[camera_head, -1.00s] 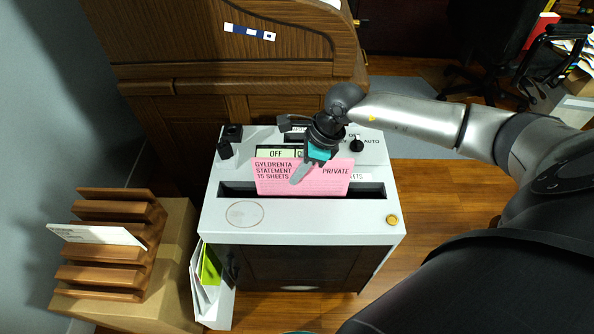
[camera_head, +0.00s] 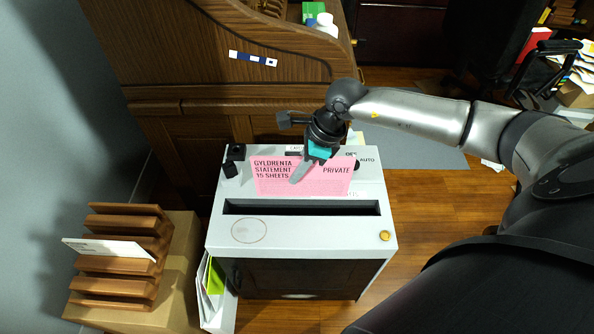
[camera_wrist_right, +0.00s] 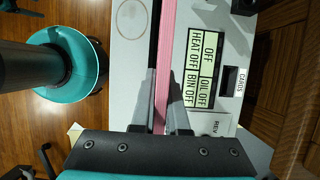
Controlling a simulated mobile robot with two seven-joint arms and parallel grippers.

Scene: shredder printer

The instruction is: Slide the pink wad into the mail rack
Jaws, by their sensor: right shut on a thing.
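The pink wad (camera_head: 272,181) is a pink sheaf printed "GYLDRENTA STATEMENT 15 SHEETS" and "PRIVATE". My right gripper (camera_head: 302,171) is shut on it and holds it upright above the shredder, just behind the open slot. In the right wrist view the pink wad (camera_wrist_right: 166,60) shows edge-on between the two fingers (camera_wrist_right: 163,115). The wooden mail rack (camera_head: 120,222) stands at the lower left with several slats. A white envelope or card (camera_head: 108,249) sits in it, sticking out to the left. My left gripper is not in view.
The shredder (camera_head: 310,240) has a dark slot (camera_head: 300,208) and a label panel (camera_wrist_right: 204,62) on top. The rack stands on a cardboard box (camera_head: 184,262). A holder with papers (camera_head: 217,301) is between box and shredder. A wooden desk (camera_head: 210,60) stands behind.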

